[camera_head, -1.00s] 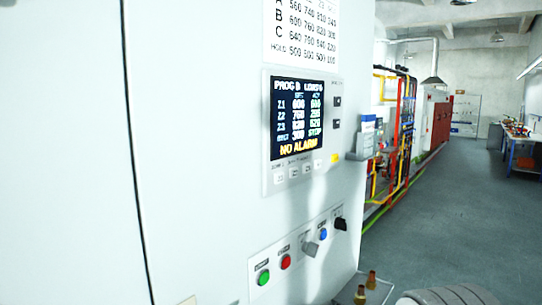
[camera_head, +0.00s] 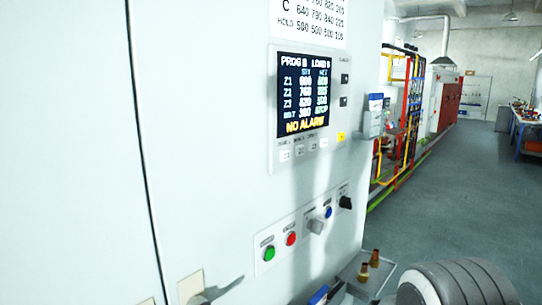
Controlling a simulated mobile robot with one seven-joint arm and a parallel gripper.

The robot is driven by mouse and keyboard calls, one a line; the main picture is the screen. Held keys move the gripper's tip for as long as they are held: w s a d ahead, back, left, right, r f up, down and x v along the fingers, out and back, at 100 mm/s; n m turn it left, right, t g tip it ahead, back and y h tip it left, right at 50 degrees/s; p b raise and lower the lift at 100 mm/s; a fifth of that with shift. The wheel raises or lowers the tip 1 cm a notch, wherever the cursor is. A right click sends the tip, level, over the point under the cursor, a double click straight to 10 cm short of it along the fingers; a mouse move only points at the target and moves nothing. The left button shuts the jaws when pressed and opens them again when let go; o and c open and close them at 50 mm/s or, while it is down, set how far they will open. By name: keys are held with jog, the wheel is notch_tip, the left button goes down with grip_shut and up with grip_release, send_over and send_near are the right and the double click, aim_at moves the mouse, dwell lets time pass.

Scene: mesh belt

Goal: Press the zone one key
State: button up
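A row of small pale keys sits under the display. The leftmost, the zone one key (camera_head: 285,155), has a small label above it that is blurred. Other pale keys (camera_head: 312,147) follow to its right, then a yellow key (camera_head: 341,137). Nothing covers the keys. My gripper is not in view.
Below is a strip with a green button (camera_head: 269,254), red button (camera_head: 291,239), grey selector (camera_head: 316,226), blue button (camera_head: 328,212) and black knob (camera_head: 345,202). A ribbed rounded thing (camera_head: 455,284) and brass fittings (camera_head: 375,258) are lower right. Open floor (camera_head: 450,190) lies right.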

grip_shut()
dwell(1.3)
